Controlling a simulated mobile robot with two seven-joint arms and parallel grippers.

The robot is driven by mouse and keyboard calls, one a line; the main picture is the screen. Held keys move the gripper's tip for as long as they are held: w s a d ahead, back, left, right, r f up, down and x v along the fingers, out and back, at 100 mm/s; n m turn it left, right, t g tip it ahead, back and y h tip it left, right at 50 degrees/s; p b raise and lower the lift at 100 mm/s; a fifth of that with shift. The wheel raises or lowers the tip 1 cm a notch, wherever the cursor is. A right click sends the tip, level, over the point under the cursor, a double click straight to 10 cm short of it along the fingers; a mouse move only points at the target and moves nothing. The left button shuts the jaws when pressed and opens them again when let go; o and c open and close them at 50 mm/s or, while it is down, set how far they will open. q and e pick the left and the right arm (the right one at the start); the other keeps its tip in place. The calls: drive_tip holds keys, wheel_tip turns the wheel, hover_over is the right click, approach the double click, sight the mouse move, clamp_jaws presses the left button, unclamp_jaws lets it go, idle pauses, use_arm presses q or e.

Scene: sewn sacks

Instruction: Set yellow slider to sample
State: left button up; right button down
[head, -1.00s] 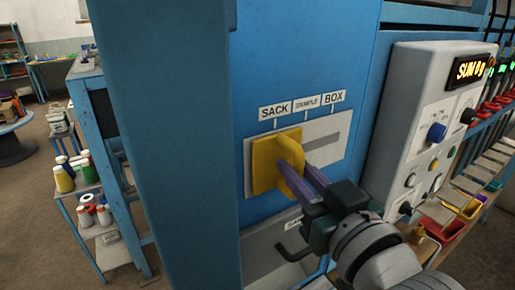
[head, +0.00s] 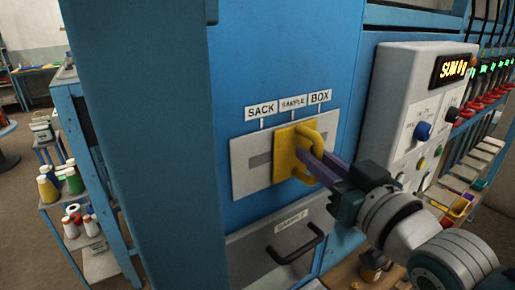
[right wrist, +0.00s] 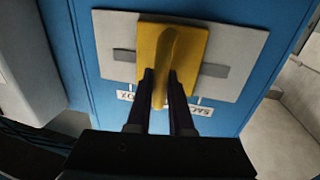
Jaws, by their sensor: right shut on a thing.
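The yellow slider (head: 285,150) is a square block with a raised handle on a pale plate (head: 243,178) on the blue machine. It sits below the SAMPLE label (head: 293,103), between the SACK label (head: 261,111) and the BOX label (head: 320,98). Slot shows on its left; its right side is partly hidden by the handle. My right gripper (head: 311,162) is shut on the slider's handle, with purple fingers on both sides. The right wrist view shows the fingers (right wrist: 160,78) around the handle of the slider (right wrist: 193,45). My left gripper is not in view.
A drawer with a black handle (head: 294,246) is below the plate. A grey control box (head: 398,85) with knobs and a lit display stands to the right, near my right arm. Shelves with thread spools (head: 48,188) are at the left.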

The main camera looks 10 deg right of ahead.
drive_tip(key=c, duration=0.8)
unclamp_jaws()
drive_tip(key=shift+s, duration=0.1)
drive_tip(key=s+d+b, duration=0.1)
drive_tip(key=s+b, duration=0.1)
drive_tip(key=s, duration=0.7)
drive_tip(key=shift+s+d+b, duration=0.2)
drive_tip(key=shift+s+b, duration=0.15)
drive_tip(key=shift+b, duration=0.05)
